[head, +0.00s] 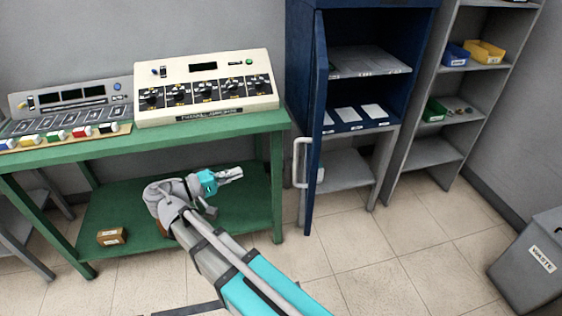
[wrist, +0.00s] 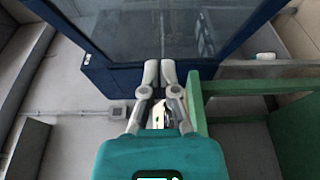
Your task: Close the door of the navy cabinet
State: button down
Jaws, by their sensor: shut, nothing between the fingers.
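The navy cabinet (head: 363,13) stands against the back wall, with its front open. Its door (head: 316,130) is swung far out toward the camera and shows nearly edge-on, with a pale vertical handle (head: 299,162) on its left face. My gripper (head: 238,173) is left of the door, in front of the green bench, apart from the handle. In the wrist view my gripper's fingertips (wrist: 158,72) are together with nothing held. Beyond them is a navy-framed panel (wrist: 97,62), which looks like the door; whether the fingers touch it I cannot tell.
The green bench (head: 200,124) with two control consoles stands left of the door; its leg is close to it. A small brown box (head: 111,236) lies on its lower shelf. Grey shelving (head: 433,151) stands right of the cabinet, a grey bin (head: 531,262) farther right. Floor in front is clear.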

dwell(0.3)
jog(key=s+d+x, duration=0.1)
jog(key=s+x, duration=0.1)
jog(key=x, duration=1)
jog(key=shift+d, duration=0.45)
jog(key=shift+s+d, duration=0.1)
jog(key=shift+s, duration=0.05)
